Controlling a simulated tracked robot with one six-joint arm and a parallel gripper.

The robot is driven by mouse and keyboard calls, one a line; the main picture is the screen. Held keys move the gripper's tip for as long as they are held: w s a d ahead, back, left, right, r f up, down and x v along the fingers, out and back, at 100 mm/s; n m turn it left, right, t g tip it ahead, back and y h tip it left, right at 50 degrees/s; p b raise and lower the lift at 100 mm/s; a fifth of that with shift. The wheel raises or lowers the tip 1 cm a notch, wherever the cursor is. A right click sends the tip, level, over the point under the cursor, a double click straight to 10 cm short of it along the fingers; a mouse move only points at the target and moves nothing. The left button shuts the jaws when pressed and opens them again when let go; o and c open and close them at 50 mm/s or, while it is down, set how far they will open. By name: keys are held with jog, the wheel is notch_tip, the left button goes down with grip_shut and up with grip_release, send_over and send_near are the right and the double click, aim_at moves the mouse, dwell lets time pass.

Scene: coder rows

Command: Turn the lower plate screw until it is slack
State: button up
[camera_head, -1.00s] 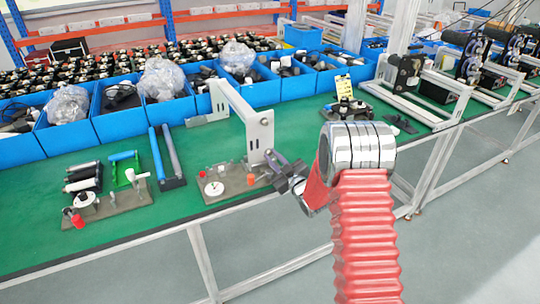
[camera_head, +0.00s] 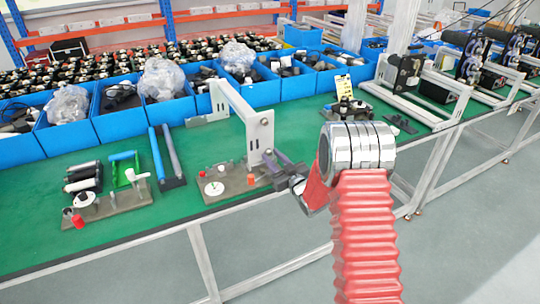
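My gripper (camera_head: 275,166) is at the right end of a grey fixture plate (camera_head: 229,187) near the bench's front edge. The plate carries a white disc (camera_head: 214,188), a small red knob (camera_head: 251,180) and a few small upright parts. My fingers lie close to the plate's right side, by the foot of a grey upright bracket (camera_head: 259,138). The view is too coarse to tell a screw there, whether the fingers touch one, or how far apart they are. A second similar plate (camera_head: 113,203) with a white disc and red knobs lies to the left.
Blue bins (camera_head: 117,119) with parts and plastic bags line the back of the green bench (camera_head: 40,235). A grey frame stands just behind my gripper. Dark and blue bars (camera_head: 173,153) lie left of the near plate. Aluminium frames (camera_head: 425,100) stand at right.

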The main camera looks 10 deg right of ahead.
jog(key=m, duration=0.6)
jog(key=shift+a, duration=0.1)
dwell(0.5)
grip_shut()
dwell(0.3)
jog(key=n, duration=0.4)
jog(key=shift+n, duration=0.4)
jog(key=n, duration=0.5)
grip_release()
